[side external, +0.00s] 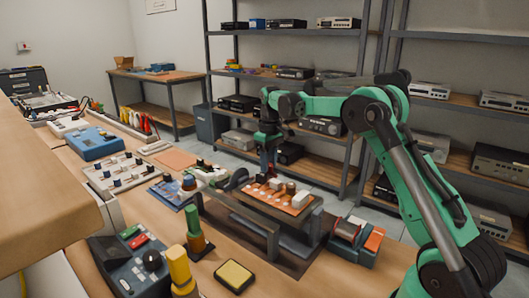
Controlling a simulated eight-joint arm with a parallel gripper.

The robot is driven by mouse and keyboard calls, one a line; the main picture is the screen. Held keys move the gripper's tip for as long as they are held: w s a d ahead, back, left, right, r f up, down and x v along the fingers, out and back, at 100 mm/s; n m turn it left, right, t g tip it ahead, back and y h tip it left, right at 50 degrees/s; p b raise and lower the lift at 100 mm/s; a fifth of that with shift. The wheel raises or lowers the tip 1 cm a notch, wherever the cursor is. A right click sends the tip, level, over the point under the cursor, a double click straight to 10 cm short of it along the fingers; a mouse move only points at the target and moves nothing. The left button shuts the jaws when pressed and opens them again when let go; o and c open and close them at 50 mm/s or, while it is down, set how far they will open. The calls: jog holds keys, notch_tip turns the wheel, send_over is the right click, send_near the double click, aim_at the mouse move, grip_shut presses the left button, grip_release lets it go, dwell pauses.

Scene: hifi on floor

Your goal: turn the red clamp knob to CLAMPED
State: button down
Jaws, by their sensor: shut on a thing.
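My gripper (268,174) points down at the far side of a raised work fixture (258,222) on the bench. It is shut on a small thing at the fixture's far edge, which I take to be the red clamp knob. The fingers hide most of it, and its marking and turn angle are too small to read. An orange board (275,194) with white and brown parts lies on top of the fixture, just in front of my gripper.
A yellow-topped sponge pad (234,275), a yellow post (180,270), a green post (194,226) and a dark control box (130,265) stand in front. A blue box with red and orange blocks (356,240) is right of the fixture. Shelves with equipment stand behind.

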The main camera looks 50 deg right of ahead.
jog(key=m, duration=0.4)
jog(key=shift+m, duration=0.3)
jog(key=m, duration=0.3)
jog(key=shift+m, duration=0.3)
jog(key=m, duration=0.3)
jog(key=shift+m, duration=2.1)
jog(key=c, duration=0.6)
grip_release()
jog(key=shift+o, duration=0.2)
